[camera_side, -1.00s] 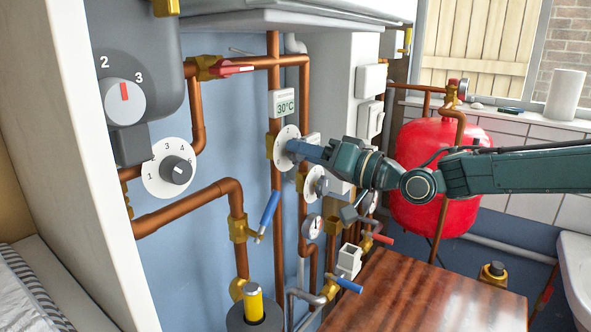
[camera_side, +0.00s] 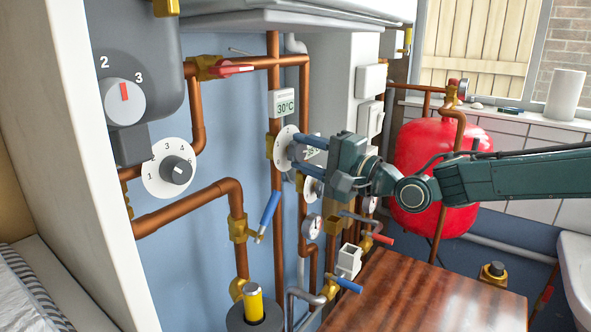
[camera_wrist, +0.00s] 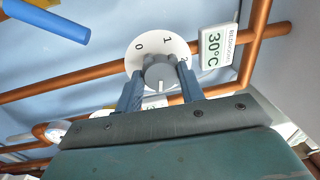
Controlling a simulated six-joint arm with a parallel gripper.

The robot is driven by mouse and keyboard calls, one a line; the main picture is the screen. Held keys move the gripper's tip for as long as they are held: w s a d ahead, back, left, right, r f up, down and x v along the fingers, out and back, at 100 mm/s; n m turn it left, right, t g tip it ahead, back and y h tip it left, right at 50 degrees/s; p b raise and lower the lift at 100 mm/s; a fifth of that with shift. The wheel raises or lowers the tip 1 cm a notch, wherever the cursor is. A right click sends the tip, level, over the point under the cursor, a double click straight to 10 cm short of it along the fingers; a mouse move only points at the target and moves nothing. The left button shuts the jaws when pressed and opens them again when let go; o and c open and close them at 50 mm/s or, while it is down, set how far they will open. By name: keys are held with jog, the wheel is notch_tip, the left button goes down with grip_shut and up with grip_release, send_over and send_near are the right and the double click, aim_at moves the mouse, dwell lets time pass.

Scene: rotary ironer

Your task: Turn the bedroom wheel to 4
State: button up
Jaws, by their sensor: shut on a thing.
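The bedroom wheel is a grey knob (camera_wrist: 158,70) on a round white dial (camera_wrist: 134,62), close to a display reading 30°C (camera_wrist: 213,48). In the wrist view, the dial numbers 0, 1 and 2 show; others are hidden by the knob and my fingers. The knob's pale pointer mark points down in that picture, away from 0 and 1. My gripper (camera_wrist: 160,73) is shut on the knob, one blue finger on each side.
Copper pipes (camera_side: 275,225) run around the dial. Another numbered dial (camera_side: 152,182) is at left. A red tank (camera_side: 430,150) stands behind my arm.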

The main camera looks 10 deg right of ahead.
jog(key=shift+m, duration=1.8)
jog(key=shift+t, duration=0.3)
jog(key=shift+r, duration=0.1)
jog(key=o, duration=0.9)
jog(key=shift+o, duration=0.2)
jog(key=shift+s, duration=0.1)
jog(key=v, duration=1.3)
jog(key=shift+s+d+r, duration=0.2)
jog(key=shift+s, duration=0.1)
